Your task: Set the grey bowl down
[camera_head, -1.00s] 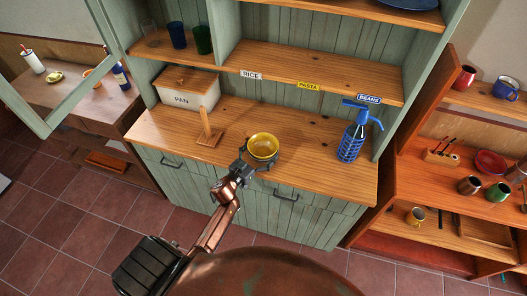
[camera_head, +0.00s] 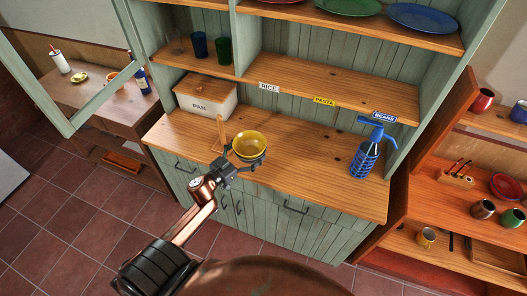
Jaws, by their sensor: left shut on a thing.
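A yellow bowl (camera_head: 249,142) is at my left gripper (camera_head: 246,158), over the front edge of the wooden counter (camera_head: 310,178). A dark grey band shows under the yellow bowl; I cannot tell whether it is a grey bowl beneath it or only the gripper's fingers. The left gripper is shut on what it holds, with its dark fingers at the near side and around the underside. The bowl looks upright, and its height above the counter is hard to tell. My right gripper is not in view.
A wooden upright stand (camera_head: 220,133) is close behind the bowl's left side. A PAN box (camera_head: 205,100) is at the back left, and a blue siphon bottle (camera_head: 368,150) at the right. The counter between bowl and bottle is clear. Shelves with cups (camera_head: 200,45) and plates overhang.

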